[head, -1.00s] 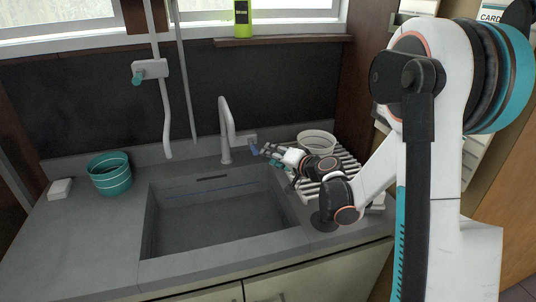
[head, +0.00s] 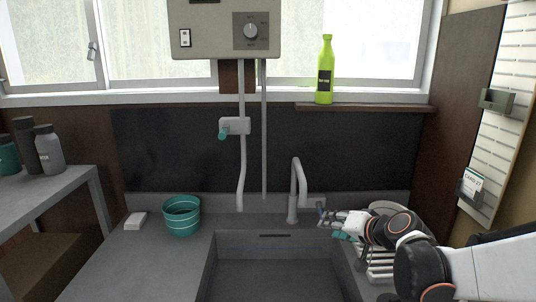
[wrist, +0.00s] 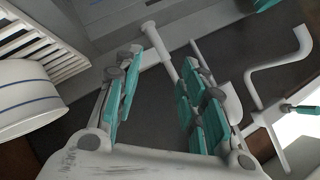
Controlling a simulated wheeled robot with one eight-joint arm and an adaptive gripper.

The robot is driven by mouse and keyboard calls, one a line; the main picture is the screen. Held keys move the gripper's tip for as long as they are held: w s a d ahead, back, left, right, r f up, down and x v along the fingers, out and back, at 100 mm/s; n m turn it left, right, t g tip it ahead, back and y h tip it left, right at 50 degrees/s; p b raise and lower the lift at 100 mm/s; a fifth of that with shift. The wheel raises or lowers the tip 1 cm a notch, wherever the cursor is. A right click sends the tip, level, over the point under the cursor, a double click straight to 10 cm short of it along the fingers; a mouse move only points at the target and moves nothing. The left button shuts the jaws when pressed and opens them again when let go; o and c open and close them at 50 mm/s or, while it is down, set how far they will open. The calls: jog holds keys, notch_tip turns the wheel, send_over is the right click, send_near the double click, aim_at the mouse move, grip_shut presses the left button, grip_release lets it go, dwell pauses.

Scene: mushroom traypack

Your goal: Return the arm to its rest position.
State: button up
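My gripper (head: 332,222) is low over the right end of the counter, just right of the white faucet (head: 297,190). In the wrist view its teal-padded fingers (wrist: 160,75) stand apart, with nothing visibly held between them. A pale tube, seemingly the faucet, shows in the gap; I cannot tell whether it touches the fingers. My arm (head: 400,240) reaches in from the lower right, over the dish rack (head: 380,268). A white bowl (head: 385,207) stands on the rack, partly hidden by my arm; in the wrist view a blue-striped bowl (wrist: 28,98) is at left.
The sink basin (head: 275,280) lies left of the arm. A teal pot (head: 181,217) and a small white block (head: 135,221) stand on the left counter. A green bottle (head: 324,72) stands on the sill shelf. A wall pipe (head: 242,165) hangs behind the sink.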

jog(key=s+d+n+g+h, duration=0.1)
jog(key=s+n+g+h, duration=0.3)
jog(key=s, duration=2.4)
jog(key=shift+s+h, duration=0.15)
jog(key=shift+h, duration=0.35)
